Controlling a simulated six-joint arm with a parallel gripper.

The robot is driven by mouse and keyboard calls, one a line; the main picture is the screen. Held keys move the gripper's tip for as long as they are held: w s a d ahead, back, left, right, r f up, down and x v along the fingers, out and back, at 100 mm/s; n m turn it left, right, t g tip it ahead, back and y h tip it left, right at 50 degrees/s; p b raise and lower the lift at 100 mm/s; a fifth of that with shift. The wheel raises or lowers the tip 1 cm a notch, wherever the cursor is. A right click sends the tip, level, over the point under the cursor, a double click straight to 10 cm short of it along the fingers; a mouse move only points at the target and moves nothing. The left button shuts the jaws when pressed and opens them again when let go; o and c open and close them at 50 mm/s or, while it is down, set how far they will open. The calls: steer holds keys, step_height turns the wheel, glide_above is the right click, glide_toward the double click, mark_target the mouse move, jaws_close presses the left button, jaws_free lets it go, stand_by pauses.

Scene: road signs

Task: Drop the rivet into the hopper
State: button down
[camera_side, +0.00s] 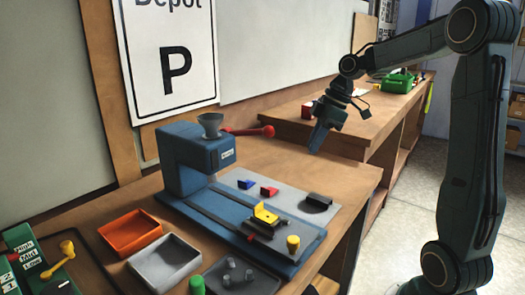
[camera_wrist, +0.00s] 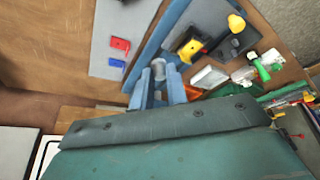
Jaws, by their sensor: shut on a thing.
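My gripper (camera_side: 317,145) hangs in the air in the side view, pointing down, to the right of the blue press (camera_side: 192,158). The hopper (camera_side: 211,125) is a grey funnel on top of the press, well to the left of my gripper. In the wrist view my gripper (camera_wrist: 160,84) is shut on a small grey rivet (camera_wrist: 158,69), which sits between the fingertips. I cannot make out the rivet in the side view. I cannot clearly tell the hopper in the wrist view.
A red-knobbed lever (camera_side: 250,131) sticks out right of the hopper. A yellow-topped clamp (camera_side: 264,214) sits on the press bed. An orange tray (camera_side: 131,232), a grey tray (camera_side: 165,262) and a dish of loose rivets (camera_side: 240,275) stand in front.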

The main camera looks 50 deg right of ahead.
steer(key=shift+w, duration=0.1)
steer(key=w+r+m, duration=0.1)
steer(key=w+r, duration=0.1)
steer(key=w, duration=0.2)
steer(key=w+r+m, duration=0.1)
steer(key=w+r, duration=0.1)
steer(key=w, duration=0.2)
steer(key=w+a+r+m+t+h, duration=0.1)
steer(key=w+r+m, duration=0.1)
steer(key=w, duration=0.3)
steer(key=shift+r, duration=0.6)
steer(key=w+a+r+m+h, duration=0.2)
steer(key=w+a+r+m, duration=0.3)
steer(key=w+a+r, duration=0.3)
steer(key=shift+w+a, duration=0.6)
steer(key=shift+a, duration=1.05)
steer(key=shift+a, duration=0.1)
steer(key=shift+f, duration=0.1)
